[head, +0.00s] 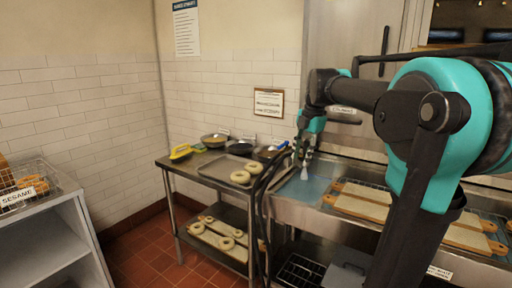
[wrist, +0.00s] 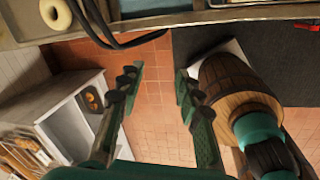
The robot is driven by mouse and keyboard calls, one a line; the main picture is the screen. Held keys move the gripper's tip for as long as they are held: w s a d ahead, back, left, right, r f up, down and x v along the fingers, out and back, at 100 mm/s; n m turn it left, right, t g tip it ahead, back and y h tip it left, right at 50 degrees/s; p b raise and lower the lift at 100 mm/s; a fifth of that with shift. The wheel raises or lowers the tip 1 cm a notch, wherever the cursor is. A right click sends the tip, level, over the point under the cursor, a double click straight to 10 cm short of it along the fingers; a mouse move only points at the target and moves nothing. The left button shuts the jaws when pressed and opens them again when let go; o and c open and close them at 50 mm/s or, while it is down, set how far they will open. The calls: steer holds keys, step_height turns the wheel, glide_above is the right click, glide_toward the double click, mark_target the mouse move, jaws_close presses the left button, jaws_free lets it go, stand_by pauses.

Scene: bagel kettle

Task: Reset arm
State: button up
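My arm reaches in from the right of the head view, bent, with my gripper (head: 305,170) hanging down near the left end of the steel counter. In the wrist view my gripper (wrist: 158,78) shows its two green-and-black fingers spread apart, with nothing between them but red floor tiles beyond. My gripper is open and empty. In the head view the fingertips are small, and I cannot tell their exact height over the counter.
A steel table (head: 185,166) holds a tray (head: 212,172) with bagels, bowls and a yellow-handled item. Wooden boards (head: 360,208) lie on the counter at right. A basket labelled SESAME (head: 25,195) stands at left. A wooden barrel (wrist: 232,80) shows in the wrist view.

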steer(key=s+d+f+m+t, duration=0.1)
steer(key=s+f+m, duration=1)
steer(key=f, duration=0.4)
steer(key=s+d+f+m+t+h, duration=0.1)
steer(key=s+d+f+m, duration=0.1)
steer(key=s+f+m, duration=0.8)
step_height(320, 180, down, 5)
steer(key=m, duration=0.4)
steer(key=shift+s+d+t+h, duration=0.25)
steer(key=shift+s+t+h, duration=0.05)
steer(key=shift+s, duration=0.1)
steer(key=shift+r, duration=0.15)
